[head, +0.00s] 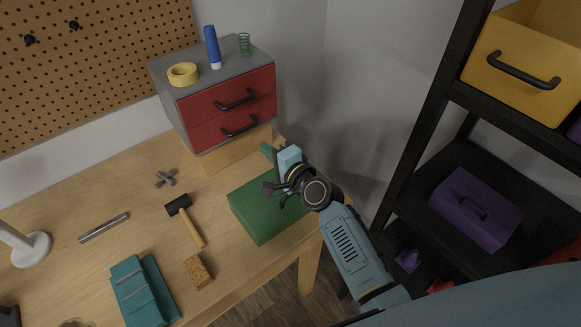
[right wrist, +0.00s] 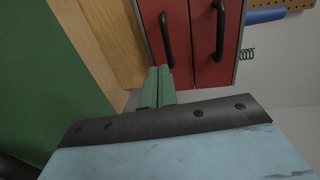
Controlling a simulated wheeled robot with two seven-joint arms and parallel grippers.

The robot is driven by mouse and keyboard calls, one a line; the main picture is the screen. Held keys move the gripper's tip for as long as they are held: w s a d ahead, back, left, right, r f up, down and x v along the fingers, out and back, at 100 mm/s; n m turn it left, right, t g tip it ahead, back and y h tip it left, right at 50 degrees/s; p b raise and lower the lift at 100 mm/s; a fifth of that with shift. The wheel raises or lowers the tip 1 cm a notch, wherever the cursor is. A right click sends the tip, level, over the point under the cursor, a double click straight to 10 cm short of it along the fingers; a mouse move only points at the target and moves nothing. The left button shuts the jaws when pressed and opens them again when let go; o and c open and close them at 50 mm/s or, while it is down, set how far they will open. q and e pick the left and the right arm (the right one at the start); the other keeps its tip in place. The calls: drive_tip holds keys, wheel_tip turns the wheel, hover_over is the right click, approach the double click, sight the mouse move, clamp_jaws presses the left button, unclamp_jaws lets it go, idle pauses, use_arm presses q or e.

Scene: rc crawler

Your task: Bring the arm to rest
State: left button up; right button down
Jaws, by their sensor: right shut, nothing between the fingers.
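My right arm comes in from the lower right of the head view. Its gripper (head: 267,150) has green fingers and is at the table's right end, near the foot of the red drawer unit (head: 226,102) and beyond the green box (head: 262,212). In the right wrist view the green fingers (right wrist: 158,86) are pressed together with nothing between them. They point toward the red drawer fronts (right wrist: 203,42). The arm hides part of the green box. My left gripper is in neither view.
The wooden table (head: 125,195) holds a hammer (head: 186,218), a cork block (head: 197,271), a teal case (head: 143,290), a metal bar (head: 103,227) and a cross-shaped metal part (head: 165,178). A black shelf (head: 425,115) with a yellow bin (head: 525,65) and a purple box (head: 472,208) stands right.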

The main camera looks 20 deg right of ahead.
drive_tip(key=f+v, duration=0.1)
drive_tip(key=v, duration=0.6)
drive_tip(key=shift+r, duration=0.45)
